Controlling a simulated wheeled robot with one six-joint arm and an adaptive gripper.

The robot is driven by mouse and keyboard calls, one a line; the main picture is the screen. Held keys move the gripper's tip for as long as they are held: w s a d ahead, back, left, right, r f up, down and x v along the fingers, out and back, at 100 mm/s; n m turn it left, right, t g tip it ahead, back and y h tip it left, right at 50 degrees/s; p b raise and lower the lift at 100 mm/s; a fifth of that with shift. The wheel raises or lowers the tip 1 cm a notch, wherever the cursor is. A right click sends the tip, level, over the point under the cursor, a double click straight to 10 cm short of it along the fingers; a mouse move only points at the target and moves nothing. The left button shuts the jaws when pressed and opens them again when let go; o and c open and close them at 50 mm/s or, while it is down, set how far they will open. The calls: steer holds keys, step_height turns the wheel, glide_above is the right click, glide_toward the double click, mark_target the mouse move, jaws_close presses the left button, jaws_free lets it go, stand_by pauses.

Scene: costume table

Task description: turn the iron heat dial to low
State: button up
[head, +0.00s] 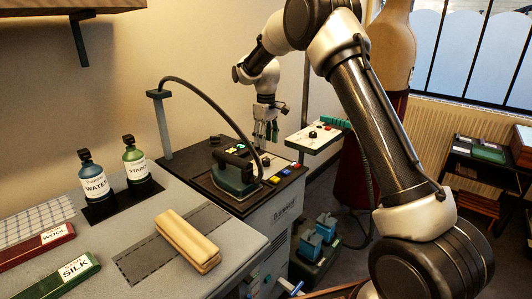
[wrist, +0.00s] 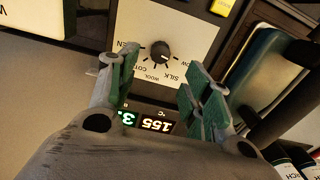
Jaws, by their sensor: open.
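The heat dial (wrist: 160,52) is a small dark round knob on a white plate (wrist: 185,30) in the wrist view. Fabric names, including SILK and WOOL, are printed around it upside down. A small pale mark seems to lie on the knob's lower side; its exact setting is hard to read. My gripper (wrist: 162,88) is open and empty, its green-padded fingers apart on either side below the dial, not touching it. In the head view my gripper (head: 265,133) points down over the back of the ironing station. The dark green iron (head: 235,178) stands in front of it.
A lit display (wrist: 155,125) reads 155 °C, upside down. The iron's cord (head: 215,103) arches close to my gripper. A white panel (head: 325,140) stands right of it. WATER and STARCH bottles (head: 134,155) stand left.

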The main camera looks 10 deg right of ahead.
step_height(320, 180, up, 4)
stand_by(0.5)
